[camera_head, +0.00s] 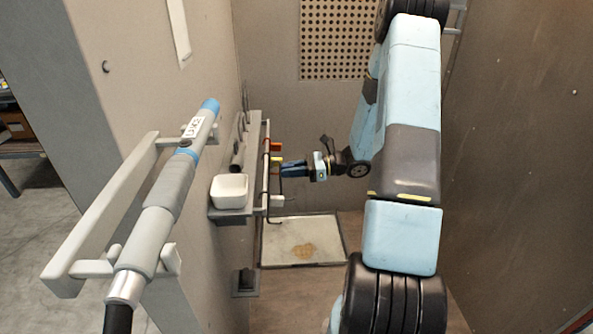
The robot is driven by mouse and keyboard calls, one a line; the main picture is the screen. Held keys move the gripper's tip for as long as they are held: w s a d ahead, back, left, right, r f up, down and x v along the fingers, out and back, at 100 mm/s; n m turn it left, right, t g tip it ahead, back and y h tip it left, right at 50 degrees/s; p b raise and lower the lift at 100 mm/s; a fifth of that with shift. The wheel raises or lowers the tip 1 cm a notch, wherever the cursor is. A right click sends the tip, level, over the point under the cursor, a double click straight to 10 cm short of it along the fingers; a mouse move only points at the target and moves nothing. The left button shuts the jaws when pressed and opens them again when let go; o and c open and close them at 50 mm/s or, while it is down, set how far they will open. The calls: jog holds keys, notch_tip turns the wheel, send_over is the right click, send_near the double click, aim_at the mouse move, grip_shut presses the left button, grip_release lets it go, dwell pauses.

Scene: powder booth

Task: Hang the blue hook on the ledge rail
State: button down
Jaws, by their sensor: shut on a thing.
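My gripper (284,168) is in mid-picture, pointing left at the ledge rail (265,165). It is shut on a small dark-blue thing that I take to be the blue hook; at this size I cannot separate it clearly from the fingers. The rail runs along the outer edge of the wall ledge (226,214). The fingertips are close to the rail; I cannot tell whether the hook touches it. An orange-red piece (276,146) and a yellow piece (276,159) are at the rail beside the gripper. A thin dark bent rod shows below it.
A large grey and blue spray wand (172,195) rests on a wall bracket in the left foreground. A stained pale floor panel (330,243) lies below. Open space lies under my arm.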

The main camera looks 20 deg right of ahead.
jog(key=shift+w+a+f, duration=0.3)
jog(key=shift+a+f, duration=0.4)
jog(key=shift+a, duration=0.15)
jog(key=shift+w+a+f, duration=0.25)
jog(key=shift+a+f, duration=0.45)
jog(key=shift+a, duration=0.15)
jog(key=c, duration=0.9)
grip_release()
jog(key=shift+d, duration=0.1)
jog(key=v, duration=1.3)
jog(key=shift+s+d, duration=0.1)
jog(key=shift+d, duration=0.15)
